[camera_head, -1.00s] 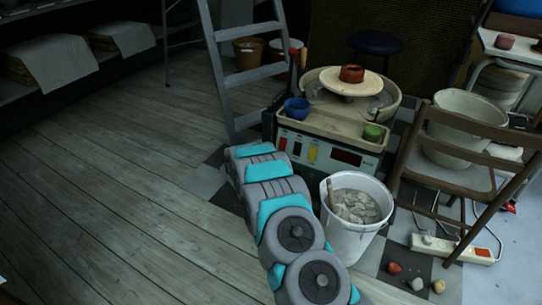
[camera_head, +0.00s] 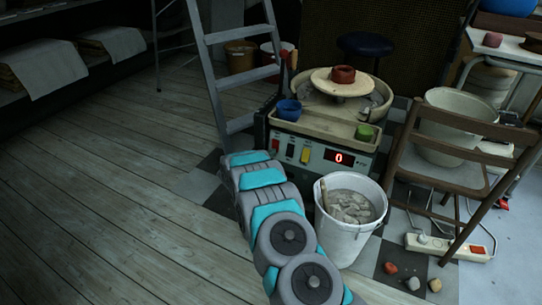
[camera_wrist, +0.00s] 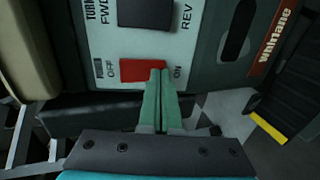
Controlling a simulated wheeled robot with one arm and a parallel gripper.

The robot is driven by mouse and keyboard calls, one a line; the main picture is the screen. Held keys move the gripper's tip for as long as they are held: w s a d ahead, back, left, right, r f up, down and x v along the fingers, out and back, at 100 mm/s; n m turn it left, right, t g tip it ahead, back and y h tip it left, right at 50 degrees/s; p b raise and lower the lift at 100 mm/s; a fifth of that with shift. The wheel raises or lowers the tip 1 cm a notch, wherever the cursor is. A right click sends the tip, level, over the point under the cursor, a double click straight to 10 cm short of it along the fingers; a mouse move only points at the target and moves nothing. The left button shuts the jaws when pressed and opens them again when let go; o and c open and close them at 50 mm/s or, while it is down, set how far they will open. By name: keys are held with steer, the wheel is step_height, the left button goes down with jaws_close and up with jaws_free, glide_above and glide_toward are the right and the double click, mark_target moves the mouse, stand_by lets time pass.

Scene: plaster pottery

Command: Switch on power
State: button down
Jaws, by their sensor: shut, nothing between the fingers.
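The pottery wheel's control panel (camera_head: 312,157) faces me, with a red switch (camera_head: 275,145) at its left end. Its display (camera_head: 339,157) is lit and shows a red 0. In the wrist view the red rocker switch (camera_wrist: 138,70) lies between the labels OFF on the left and ON on the right. My gripper (camera_wrist: 160,74) is shut and empty. Its green fingertips overlap the rocker's ON end; I cannot tell if they touch it. In the head view my arm hides the fingers.
A white bucket of slurry (camera_head: 336,240) stands right of my arm. A blue cup (camera_head: 289,109) and green cup (camera_head: 364,132) sit on the wheel's tray. A ladder (camera_head: 212,80) stands left behind; a wooden chair (camera_head: 440,175) is at right. The left floor is clear.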

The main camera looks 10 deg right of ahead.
steer(key=shift+r, duration=0.15)
steer(key=shift+d+r+b, duration=0.1)
steer(key=shift+r+b, duration=0.2)
steer(key=shift+r, duration=0.4)
